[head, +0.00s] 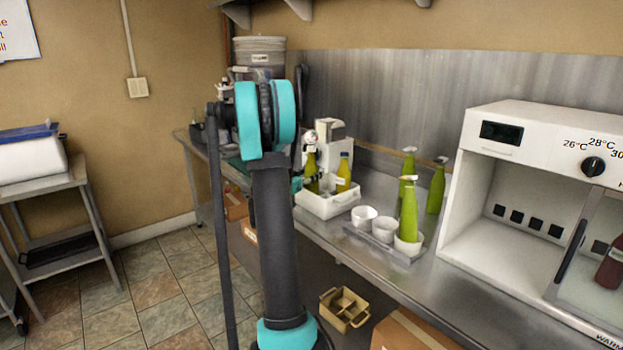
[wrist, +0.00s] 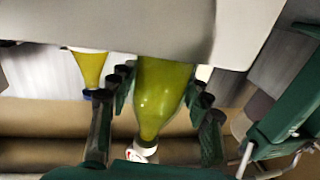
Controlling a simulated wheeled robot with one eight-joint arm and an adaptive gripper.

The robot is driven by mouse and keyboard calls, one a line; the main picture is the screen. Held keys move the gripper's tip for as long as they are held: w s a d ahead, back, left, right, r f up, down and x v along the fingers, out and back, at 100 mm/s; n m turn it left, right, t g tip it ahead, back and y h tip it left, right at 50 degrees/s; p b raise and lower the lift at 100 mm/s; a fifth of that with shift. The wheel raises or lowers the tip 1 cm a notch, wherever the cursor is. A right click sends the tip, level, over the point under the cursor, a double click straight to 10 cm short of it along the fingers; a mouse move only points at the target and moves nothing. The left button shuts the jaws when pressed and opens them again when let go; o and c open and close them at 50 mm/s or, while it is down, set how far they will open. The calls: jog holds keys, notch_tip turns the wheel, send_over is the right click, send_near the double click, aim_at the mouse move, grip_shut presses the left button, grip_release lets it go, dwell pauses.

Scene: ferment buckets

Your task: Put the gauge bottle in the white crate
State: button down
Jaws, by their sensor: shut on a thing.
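The gauge bottle is yellow-green with a white-and-dark gauge top; in the head view it (head: 311,165) stands at the left part of the white crate (head: 327,207), about upright. In the wrist view, which looks upside down, the gauge bottle (wrist: 160,95) is between the dark green fingers of my gripper (wrist: 161,88), shut on it. The crate's pale wall (wrist: 140,25) hides the bottle's lower end, so I cannot tell whether it touches the crate floor. In the head view my arm mostly hides the gripper.
A yellow bottle with a blue cap (head: 343,172) is in the crate, right beside the gauge bottle. To the right are white cups (head: 364,217) on a tray and several green bottles (head: 436,190). A white incubator (head: 470,150) stands at the right. A grey bucket (head: 260,55) is behind my arm.

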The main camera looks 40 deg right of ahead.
jog(key=shift+f, duration=0.8)
jog(key=shift+f, duration=0.15)
jog(key=c, duration=0.7)
grip_release()
